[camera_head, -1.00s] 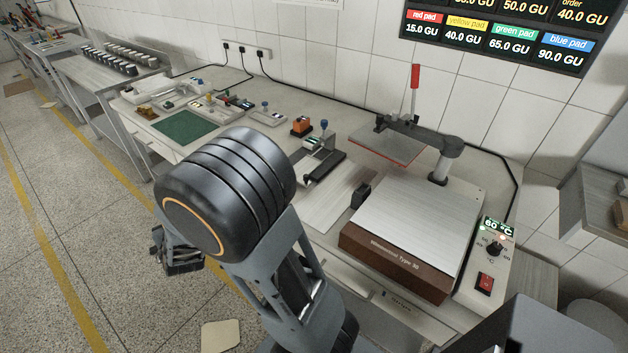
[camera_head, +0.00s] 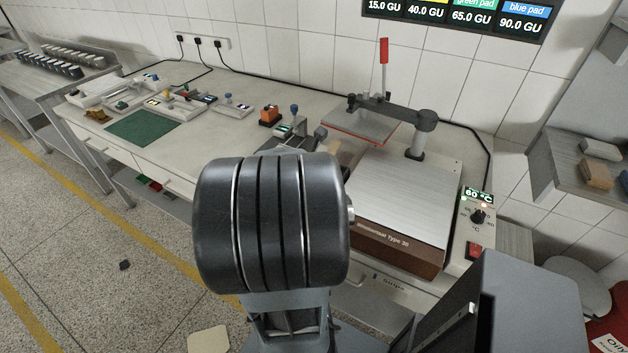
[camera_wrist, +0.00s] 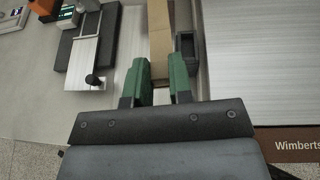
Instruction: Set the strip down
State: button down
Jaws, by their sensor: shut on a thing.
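The tan strip (camera_wrist: 160,30) runs between the two green-padded fingers of my gripper (camera_wrist: 160,66) in the wrist view and reaches past the top edge of that picture. The fingers are shut on it. A pale board (camera_wrist: 126,60) lies below and to the left of the strip. Its exact height above the board cannot be told. In the head view my arm hides the gripper and most of the strip's area.
The press's metal plate (camera_head: 410,205) lies right of the gripper, with a red-handled lever (camera_head: 384,70) behind it. A small dark open box (camera_wrist: 185,45) stands close to the right finger. A black-and-silver jig (camera_wrist: 92,50) is left. A control box (camera_head: 478,216) stands far right.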

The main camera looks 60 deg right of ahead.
jog(key=shift+m+g, duration=0.5)
jog(key=shift+g, duration=0.1)
jog(key=w+d+f, duration=0.2)
jog(key=w+f, duration=0.1)
jog(key=w+d+f, duration=0.1)
jog(key=w+f, duration=0.2)
jog(key=w+d+f+p, duration=0.1)
jog(key=w+d+f, duration=0.1)
jog(key=w+f, duration=0.1)
jog(key=shift+w+d, duration=0.1)
jog(key=shift+d, duration=0.2)
jog(key=f, duration=0.2)
jog(key=shift+w+f, duration=0.25)
jog(key=shift+f, duration=0.1)
jog(key=shift+d+f, duration=0.1)
jog(key=shift+f, duration=0.5)
jog(key=shift+f, duration=0.2)
jog(key=c, duration=1)
grip_release()
jog(key=shift+r, duration=0.1)
